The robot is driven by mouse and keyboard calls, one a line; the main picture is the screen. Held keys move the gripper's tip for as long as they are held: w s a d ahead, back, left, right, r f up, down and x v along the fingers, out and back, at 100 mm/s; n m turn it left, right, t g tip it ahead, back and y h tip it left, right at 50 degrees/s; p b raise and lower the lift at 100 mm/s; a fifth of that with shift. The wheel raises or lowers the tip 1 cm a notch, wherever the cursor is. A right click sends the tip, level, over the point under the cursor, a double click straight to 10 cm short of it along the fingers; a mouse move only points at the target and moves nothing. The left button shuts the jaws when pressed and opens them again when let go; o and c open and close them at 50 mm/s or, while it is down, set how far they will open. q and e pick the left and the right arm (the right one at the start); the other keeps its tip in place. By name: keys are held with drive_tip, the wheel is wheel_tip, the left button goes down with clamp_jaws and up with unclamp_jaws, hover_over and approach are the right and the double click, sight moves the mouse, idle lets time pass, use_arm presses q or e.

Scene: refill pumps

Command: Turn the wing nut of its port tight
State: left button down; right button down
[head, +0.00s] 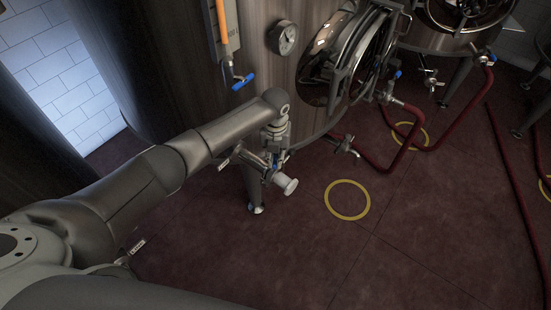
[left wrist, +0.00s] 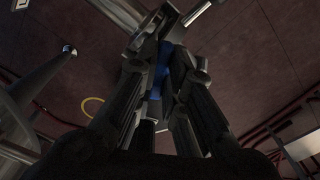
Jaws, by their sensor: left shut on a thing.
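My left gripper (head: 274,158) is at the front of the large steel tank (head: 175,70), pointing down at a low outlet port with a pale round end (head: 287,184). In the left wrist view the fingers (left wrist: 161,85) are closed around a narrow blue part (left wrist: 161,62) at a metal fitting (left wrist: 150,22). The fingers cover much of this blue part, so I cannot tell whether it is a wing nut or a valve handle. No separate wing nut shows clearly. My right gripper is not in view.
A round manway door (head: 358,58), a pressure gauge (head: 283,38) and a blue-handled valve (head: 242,82) are on the tank. A second valve outlet (head: 344,146) sticks out to the right. Red hoses (head: 380,168) run along the floor. The floor around the yellow ring (head: 329,199) is clear.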

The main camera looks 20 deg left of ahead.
sight(275, 159)
use_arm(q)
drive_tip(key=m+b, duration=0.1)
drive_tip(key=m, duration=0.4)
drive_tip(key=shift+b, duration=0.35)
drive_tip(key=shift+m, duration=0.3)
drive_tip(key=c, duration=1.5)
unclamp_jaws()
wheel_tip(275, 159, up, 12)
drive_tip(key=shift+s, duration=0.1)
